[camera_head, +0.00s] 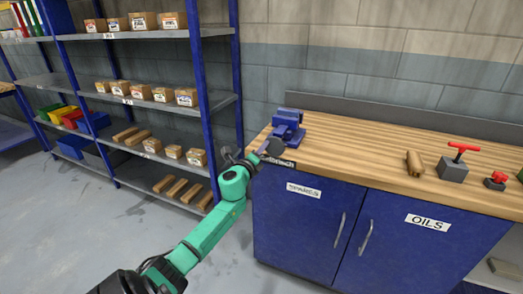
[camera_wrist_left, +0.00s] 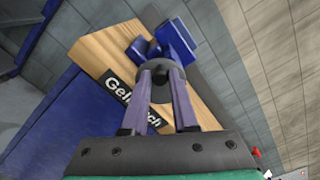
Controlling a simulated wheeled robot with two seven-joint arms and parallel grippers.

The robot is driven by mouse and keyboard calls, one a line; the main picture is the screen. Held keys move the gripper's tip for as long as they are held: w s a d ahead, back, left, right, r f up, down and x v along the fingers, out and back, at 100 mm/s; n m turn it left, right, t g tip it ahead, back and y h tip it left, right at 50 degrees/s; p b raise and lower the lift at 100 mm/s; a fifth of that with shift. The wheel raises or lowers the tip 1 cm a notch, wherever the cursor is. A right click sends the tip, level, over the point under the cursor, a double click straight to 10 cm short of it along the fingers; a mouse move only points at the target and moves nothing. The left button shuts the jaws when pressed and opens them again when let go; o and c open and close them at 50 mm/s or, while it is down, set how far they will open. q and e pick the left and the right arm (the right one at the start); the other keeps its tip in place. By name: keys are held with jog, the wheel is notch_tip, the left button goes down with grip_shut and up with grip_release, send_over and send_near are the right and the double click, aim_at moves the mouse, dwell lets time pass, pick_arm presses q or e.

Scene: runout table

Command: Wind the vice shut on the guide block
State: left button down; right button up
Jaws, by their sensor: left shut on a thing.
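The blue vice (camera_head: 287,127) stands on the left end of the wooden workbench top, near its front edge. It also shows in the wrist view (camera_wrist_left: 178,38), beyond my fingers. A dark round handwheel (camera_head: 272,147) sits at its near side. My left gripper (camera_head: 262,155) is at this wheel, and in the wrist view its two fingers (camera_wrist_left: 162,85) are shut on the wheel (camera_wrist_left: 160,72). I cannot make out a guide block between the jaws, nor how wide the jaws stand. My right gripper is not in view.
The workbench top (camera_head: 350,150) has a small wooden piece (camera_head: 414,163), a grey block with a red T-handle (camera_head: 453,168) and a smaller red-handled item (camera_head: 495,181) to the right. Blue shelving (camera_head: 207,80) stands left. The bench between vice and wooden piece is clear.

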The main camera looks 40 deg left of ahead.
pick_arm(q)
jog(key=c, duration=0.8)
grip_release()
jog(key=n+p, duration=0.2)
jog(key=n, duration=0.4)
jog(key=n+p, duration=0.3)
jog(key=n, duration=0.3)
jog(key=r+n+p, duration=0.1)
jog(key=n+p, duration=0.1)
jog(key=n, duration=0.4)
jog(key=n+p, duration=0.1)
jog(key=n, duration=0.2)
jog(key=f+n+p, duration=0.1)
jog(key=n, duration=0.3)
jog(key=shift+p, duration=0.35)
